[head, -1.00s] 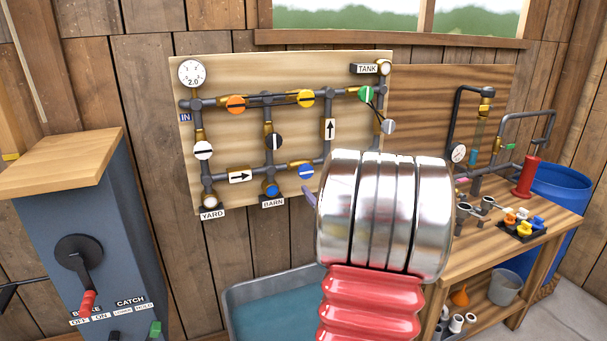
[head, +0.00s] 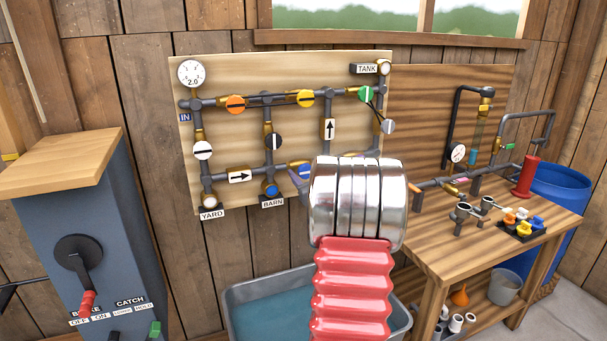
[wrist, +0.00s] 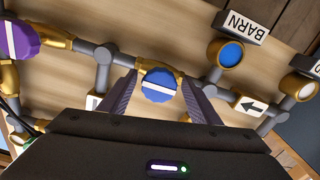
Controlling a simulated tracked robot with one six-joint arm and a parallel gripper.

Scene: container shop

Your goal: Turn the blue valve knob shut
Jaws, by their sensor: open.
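The blue valve knob (wrist: 159,86) has a white stripe that runs roughly along its pipe in the wrist view. In the head view the knob (head: 304,172) shows only in part, behind my gripper. My gripper (wrist: 159,80) is open, with one purple-grey finger on each side of the knob. The wrist view does not show clearly whether either finger touches the knob. In the head view my wrist hides most of the fingers (head: 298,181).
A purple knob (wrist: 18,40) sits along the pipework at left in the wrist view. The blue-capped BARN outlet (head: 270,190) is left of my gripper. Orange (head: 235,104), yellow (head: 306,98) and green (head: 366,94) knobs line the upper pipe. A trough (head: 250,300) stands below the board.

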